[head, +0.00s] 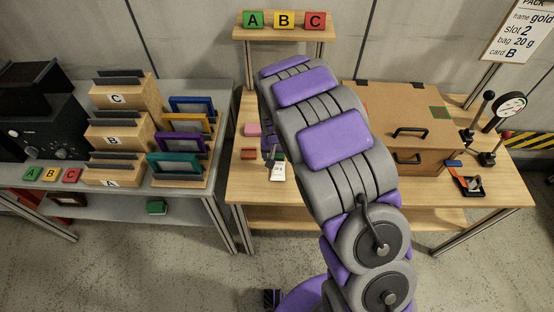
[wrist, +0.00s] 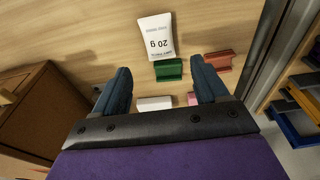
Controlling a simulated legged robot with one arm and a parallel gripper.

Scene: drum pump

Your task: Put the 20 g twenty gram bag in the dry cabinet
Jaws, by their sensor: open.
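The white bag marked 20 g (head: 277,173) is at the front left of the wooden table. In the wrist view the bag (wrist: 156,36) shows its text upside down, with one end close to a small green holder (wrist: 168,70). I cannot tell whether they touch. My gripper (wrist: 161,68) is open and empty, its two dark blue fingers spread on either side of the green holder, with the bag beyond the fingertips. In the head view my arm mostly hides the gripper. A brown box with black handles (head: 412,108), seemingly the dry cabinet, stands right of my arm, apparently closed.
Red (head: 248,154) and pink (head: 252,129) holders sit near the bag; a white one (wrist: 155,103) shows between the fingers. A gauge (head: 510,107) and levers stand right of the box. A grey bench (head: 215,100) with frames and lettered racks is at left.

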